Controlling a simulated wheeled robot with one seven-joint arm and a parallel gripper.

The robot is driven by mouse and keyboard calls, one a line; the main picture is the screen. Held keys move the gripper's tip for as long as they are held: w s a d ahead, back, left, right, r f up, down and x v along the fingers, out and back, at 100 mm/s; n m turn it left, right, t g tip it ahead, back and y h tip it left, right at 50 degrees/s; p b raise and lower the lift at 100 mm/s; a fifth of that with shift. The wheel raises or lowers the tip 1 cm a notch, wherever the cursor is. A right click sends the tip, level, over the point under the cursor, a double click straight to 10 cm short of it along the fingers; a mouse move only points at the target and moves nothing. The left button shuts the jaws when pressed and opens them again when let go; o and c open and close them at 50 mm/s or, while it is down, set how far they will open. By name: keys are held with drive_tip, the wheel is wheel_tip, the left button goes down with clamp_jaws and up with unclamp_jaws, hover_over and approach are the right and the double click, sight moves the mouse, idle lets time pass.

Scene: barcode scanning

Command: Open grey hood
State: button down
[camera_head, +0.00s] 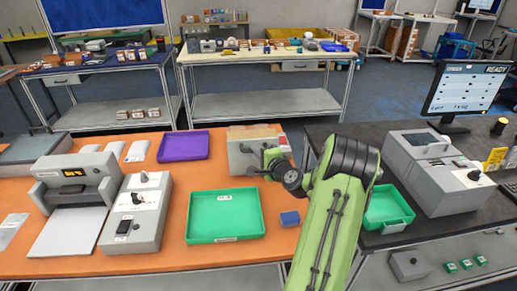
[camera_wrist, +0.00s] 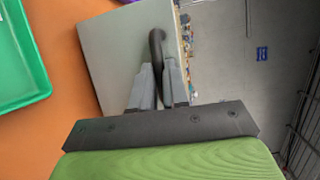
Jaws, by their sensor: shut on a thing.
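The grey hood (camera_head: 240,158) is a box-like grey cover on the orange table, behind the green tray. Its top looks tan, and my arm partly hides its right side. In the wrist view the hood's grey face (camera_wrist: 112,50) fills the upper middle. A black curved handle (camera_wrist: 157,42) stands out from that face. My gripper (camera_wrist: 163,80) is shut on the handle, with one finger on each side of it. In the head view my gripper (camera_head: 268,160) is right against the hood's front. The hood appears to sit down on the table; its inside is hidden.
A green tray (camera_head: 191,218) lies in front of the hood and a purple tray (camera_head: 184,147) to its left. A small blue block (camera_head: 289,218) lies near my arm. Grey machines (camera_head: 135,215) stand at left; another (camera_head: 435,170) stands on the dark table at right.

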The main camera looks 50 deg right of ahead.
drive_tip(key=p, duration=0.1)
drive_tip(key=r+p, duration=0.1)
drive_tip(key=shift+w+d+r+g+p, duration=0.3)
drive_tip(key=shift+w+p, duration=0.1)
drive_tip(key=shift+w+d+g+y+p, duration=0.3)
drive_tip(key=shift+d+p, duration=0.05)
drive_tip(key=shift+p, duration=0.5)
drive_tip(key=shift+f, duration=0.1)
drive_tip(key=c, duration=1.1)
unclamp_jaws()
drive_tip(key=shift+s, duration=0.15)
drive_tip(key=b+v, duration=0.2)
drive_tip(key=v, duration=1.3)
drive_tip(key=shift+s+a, duration=0.2)
drive_tip(key=shift+a, duration=0.05)
